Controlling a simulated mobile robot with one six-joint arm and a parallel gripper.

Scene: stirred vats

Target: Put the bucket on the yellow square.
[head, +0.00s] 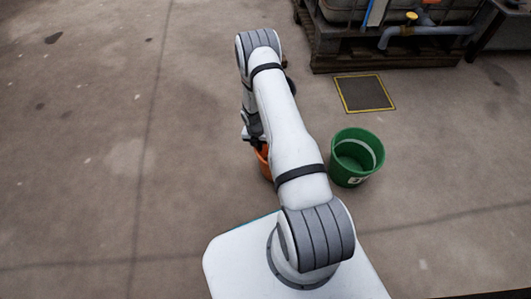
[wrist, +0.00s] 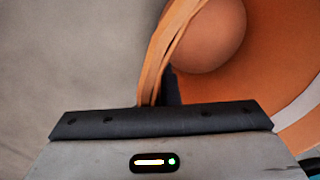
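An orange bucket (head: 264,161) shows in the head view, mostly hidden behind my arm; I cannot tell whether it touches the floor. In the wrist view, the orange bucket (wrist: 270,60) fills the right side, with its rim running down to the middle of my gripper. My gripper (head: 255,141) is at this bucket's rim. A dark finger (wrist: 172,88) lies against the inner side of the rim, near the gripper's middle, so it looks shut on the rim; the other finger is hidden. The yellow square (head: 365,93), a yellow outline around a dark patch, lies empty on the floor.
A green bucket (head: 357,158) with a pale band inside stands upright on the floor, right of my arm and nearer than the square. A dark pallet (head: 390,55) carrying a tank and pipes stands just behind the square. The concrete floor at left is clear.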

